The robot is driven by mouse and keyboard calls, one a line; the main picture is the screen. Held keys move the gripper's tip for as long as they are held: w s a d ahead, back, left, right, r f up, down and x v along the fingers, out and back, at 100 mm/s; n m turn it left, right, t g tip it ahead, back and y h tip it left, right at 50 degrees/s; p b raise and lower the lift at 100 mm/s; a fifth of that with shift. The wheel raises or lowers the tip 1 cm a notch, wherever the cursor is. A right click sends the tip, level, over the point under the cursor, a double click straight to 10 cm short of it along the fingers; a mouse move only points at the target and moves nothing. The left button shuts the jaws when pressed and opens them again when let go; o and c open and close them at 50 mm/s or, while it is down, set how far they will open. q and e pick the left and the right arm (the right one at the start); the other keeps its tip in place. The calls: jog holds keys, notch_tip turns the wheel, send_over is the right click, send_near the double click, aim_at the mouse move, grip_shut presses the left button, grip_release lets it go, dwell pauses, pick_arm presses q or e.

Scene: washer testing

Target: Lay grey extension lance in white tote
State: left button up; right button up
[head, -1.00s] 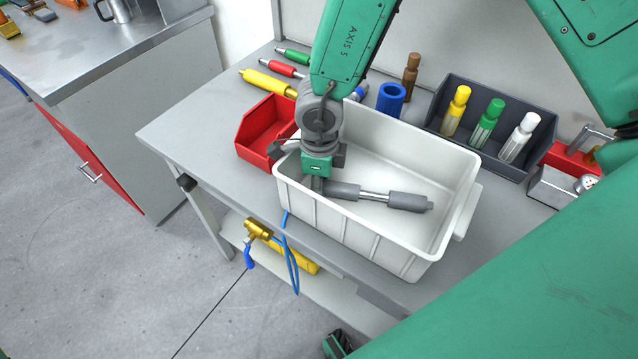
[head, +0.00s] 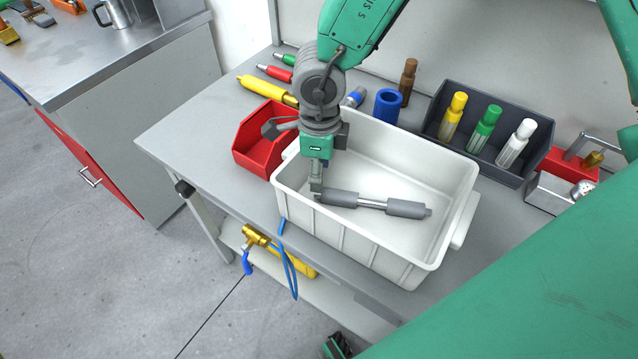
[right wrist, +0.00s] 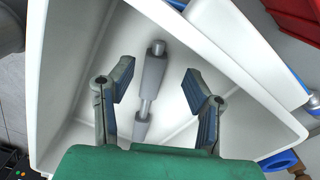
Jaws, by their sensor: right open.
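The grey extension lance (head: 375,203) has two dark grey sleeves joined by a thin bright rod. It lies inside the white tote (head: 458,203), on its floor. My right gripper (head: 317,192) reaches down into the tote's left end, above the lance's left end. In the right wrist view the gripper (right wrist: 158,90) is open, its fingers wide apart with nothing held. The lance (right wrist: 150,85) shows between and beyond the fingers, apart from them. The tote (right wrist: 95,75) surrounds it there. My left gripper is not in view.
A red bin (head: 262,140) stands left of the tote. A blue cylinder (head: 389,106) and a dark grey tray (head: 432,125) with yellow, green and white-topped pieces stand behind it. The bench (head: 185,135) is clear at its left end.

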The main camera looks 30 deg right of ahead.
jog(key=shift+w+a+r+p, duration=0.1)
jog(key=shift+r+p, duration=0.2)
jog(key=shift+r, duration=2.5)
